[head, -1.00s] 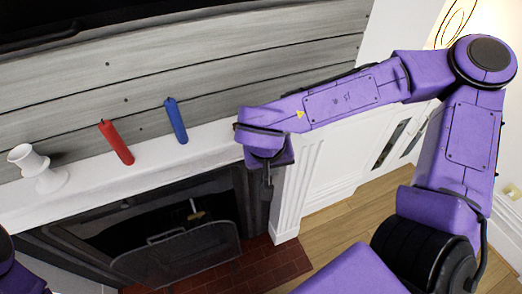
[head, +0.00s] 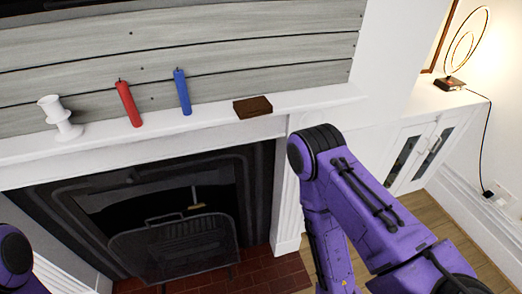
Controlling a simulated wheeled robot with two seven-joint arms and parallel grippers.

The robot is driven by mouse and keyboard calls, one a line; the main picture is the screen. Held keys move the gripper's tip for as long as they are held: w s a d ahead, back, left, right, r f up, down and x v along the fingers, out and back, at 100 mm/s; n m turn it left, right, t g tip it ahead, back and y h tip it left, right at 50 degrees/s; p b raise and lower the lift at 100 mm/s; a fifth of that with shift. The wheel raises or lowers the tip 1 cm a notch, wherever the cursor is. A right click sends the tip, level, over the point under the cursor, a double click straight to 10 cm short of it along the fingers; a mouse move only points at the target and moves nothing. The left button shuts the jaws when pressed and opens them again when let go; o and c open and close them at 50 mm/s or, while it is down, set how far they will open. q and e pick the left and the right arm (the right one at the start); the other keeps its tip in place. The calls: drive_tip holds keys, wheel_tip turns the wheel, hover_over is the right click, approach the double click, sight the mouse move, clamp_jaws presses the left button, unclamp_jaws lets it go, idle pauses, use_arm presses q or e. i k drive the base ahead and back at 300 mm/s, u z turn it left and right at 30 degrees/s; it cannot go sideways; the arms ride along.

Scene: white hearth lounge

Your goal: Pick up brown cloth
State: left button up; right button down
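A small dark brown folded item, which looks like the brown cloth (head: 253,107), lies on the white mantel shelf, right of the blue candle. Nothing touches it. My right arm comes in from the lower right, its bent purple joint below and to the right of the cloth. The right gripper is not visible in the head view. Only a purple part of my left arm shows at the lower left edge, and the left gripper is out of view.
On the mantel (head: 330,96) stand a blue candle (head: 182,92), a red candle (head: 129,104) and a white candle holder (head: 60,118). Below are the dark fireplace and its screen (head: 174,247). A looped lamp (head: 459,48) stands on the white cabinet at right.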

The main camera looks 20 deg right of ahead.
sight(252, 107)
drive_tip(key=k, duration=0.5)
drive_tip(key=z, duration=1.25)
drive_tip(key=i, duration=0.7)
drive_tip(key=u, duration=1.5)
